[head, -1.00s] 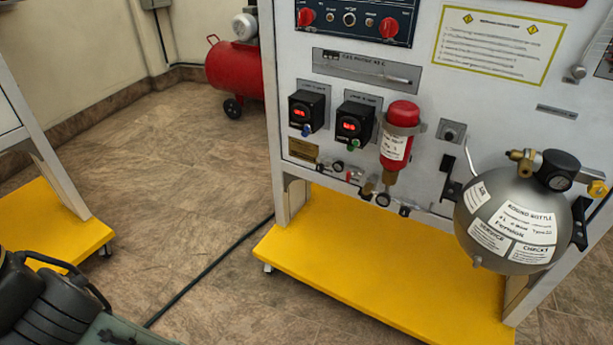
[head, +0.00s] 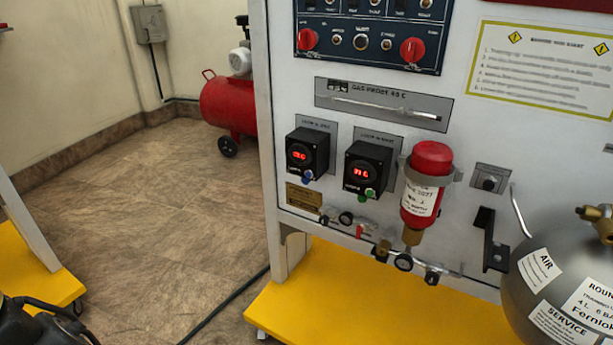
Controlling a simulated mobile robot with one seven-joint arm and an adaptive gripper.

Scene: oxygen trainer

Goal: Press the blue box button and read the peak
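The black box with the blue button (head: 306,178) is the left of two small black boxes on the white panel. Its red lit display (head: 299,156) is too small to read surely. The blue button sits at the box's lower front edge, and nothing touches it. The right black box (head: 368,166) has a green button (head: 369,193) and its own red display, also not clearly readable. My gripper is not in view; only dark parts, seemingly of my arm, show at the lower left corner.
A red cylinder (head: 428,160) is clamped right of the boxes, with small gauges and valves (head: 403,262) below. A grey round bottle (head: 520,290) stands out at the lower right. A yellow base (head: 340,300) juts out below the panel. Tiled floor (head: 150,200) is open at left.

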